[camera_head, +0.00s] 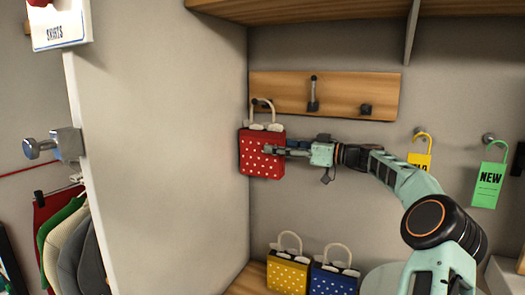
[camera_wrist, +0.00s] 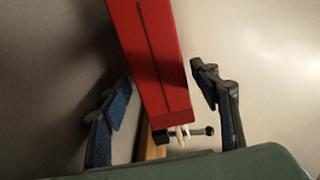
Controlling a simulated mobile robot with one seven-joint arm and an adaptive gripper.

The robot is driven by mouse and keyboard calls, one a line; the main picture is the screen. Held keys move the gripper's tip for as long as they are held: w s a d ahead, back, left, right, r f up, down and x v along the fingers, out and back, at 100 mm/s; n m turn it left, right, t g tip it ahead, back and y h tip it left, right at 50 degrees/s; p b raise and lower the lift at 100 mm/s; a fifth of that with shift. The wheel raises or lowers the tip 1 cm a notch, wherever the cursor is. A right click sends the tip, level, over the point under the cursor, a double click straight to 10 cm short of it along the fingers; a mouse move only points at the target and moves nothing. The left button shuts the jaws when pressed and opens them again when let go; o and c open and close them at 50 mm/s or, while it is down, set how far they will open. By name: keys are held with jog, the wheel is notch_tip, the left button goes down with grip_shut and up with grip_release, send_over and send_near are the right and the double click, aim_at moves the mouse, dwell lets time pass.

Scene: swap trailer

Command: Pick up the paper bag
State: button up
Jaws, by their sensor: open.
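A red bag with white dots (camera_head: 262,158) and a pale handle hangs from the left peg of a wooden rack. Its narrow side shows in the wrist view (camera_wrist: 152,50). My gripper (camera_head: 275,150) reaches in from the right and overlaps the bag's right part in the head view. In the wrist view my gripper (camera_wrist: 161,78) is open, with one finger on each side of the bag's narrow end. Both fingers look apart from the bag. A yellow dotted bag (camera_head: 286,275) and a blue dotted bag (camera_head: 333,280) stand on the wooden surface below.
The wooden peg rack (camera_head: 350,88) is on the back wall, under a shelf (camera_head: 300,8). A white partition (camera_head: 160,130) stands close to the left of the red bag. Yellow (camera_head: 420,160) and green (camera_head: 488,185) tags hang at the right.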

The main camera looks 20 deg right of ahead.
aim_at(262, 145)
jog(key=p+x, duration=0.2)
jog(key=x, duration=0.3)
jog(key=shift+w+a+f, duration=0.1)
jog(key=shift+a+f, duration=0.05)
jog(key=shift+a, duration=0.2)
jog(key=c, duration=1.3)
jog(key=shift+c, duration=0.4)
jog(key=shift+s, duration=0.2)
